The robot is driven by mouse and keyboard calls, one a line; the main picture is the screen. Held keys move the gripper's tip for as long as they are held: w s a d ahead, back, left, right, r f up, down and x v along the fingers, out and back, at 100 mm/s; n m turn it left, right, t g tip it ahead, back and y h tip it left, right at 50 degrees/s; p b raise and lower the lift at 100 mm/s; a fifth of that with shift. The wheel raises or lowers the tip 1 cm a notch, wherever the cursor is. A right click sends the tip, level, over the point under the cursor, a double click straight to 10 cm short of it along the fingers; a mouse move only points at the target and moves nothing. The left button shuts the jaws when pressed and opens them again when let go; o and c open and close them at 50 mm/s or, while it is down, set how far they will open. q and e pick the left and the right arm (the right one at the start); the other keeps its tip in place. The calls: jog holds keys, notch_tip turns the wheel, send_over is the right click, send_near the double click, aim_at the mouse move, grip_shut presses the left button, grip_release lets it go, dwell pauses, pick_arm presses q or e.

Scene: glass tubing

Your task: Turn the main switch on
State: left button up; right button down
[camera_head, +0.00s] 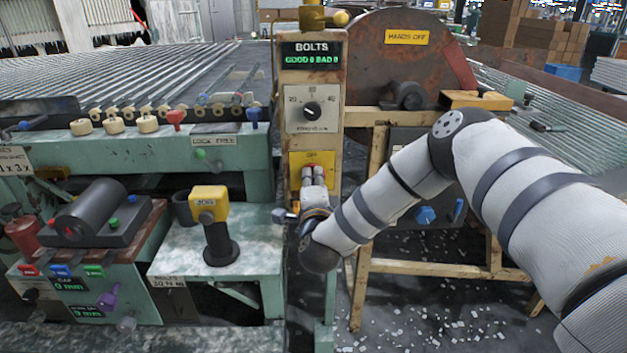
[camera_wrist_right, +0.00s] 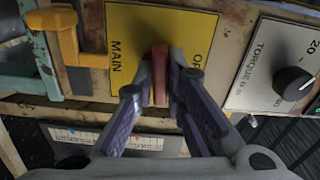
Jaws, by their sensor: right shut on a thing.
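The main switch is a red handle (camera_wrist_right: 160,72) on a yellow plate (camera_wrist_right: 125,55) marked "MAIN" and "OFF". In the head view the yellow plate (camera_head: 327,160) sits on the cream post, below the torque dial. My right gripper (camera_head: 313,172) is in front of the plate and hides most of the handle. In the right wrist view my right gripper (camera_wrist_right: 164,82) is shut on the red handle, one finger on each side. The handle lies in line with the fingers. My left gripper is not in view.
The torque dial (camera_head: 311,109) is just above the plate, under the "BOLTS" display (camera_head: 310,56). To the left are a green bench with a yellow-topped "JOIN" device (camera_head: 209,200) and coloured levers. A disc guard marked "HANDS OFF" (camera_head: 407,38) stands behind right.

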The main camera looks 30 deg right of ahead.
jog(key=shift+f+m, duration=0.1)
jog(key=shift+m, duration=0.4)
jog(key=shift+a, duration=0.1)
jog(key=c, duration=1.6)
grip_release()
jog(key=shift+c, duration=0.2)
jog(key=shift+s, duration=0.1)
jog(key=v, duration=1.2)
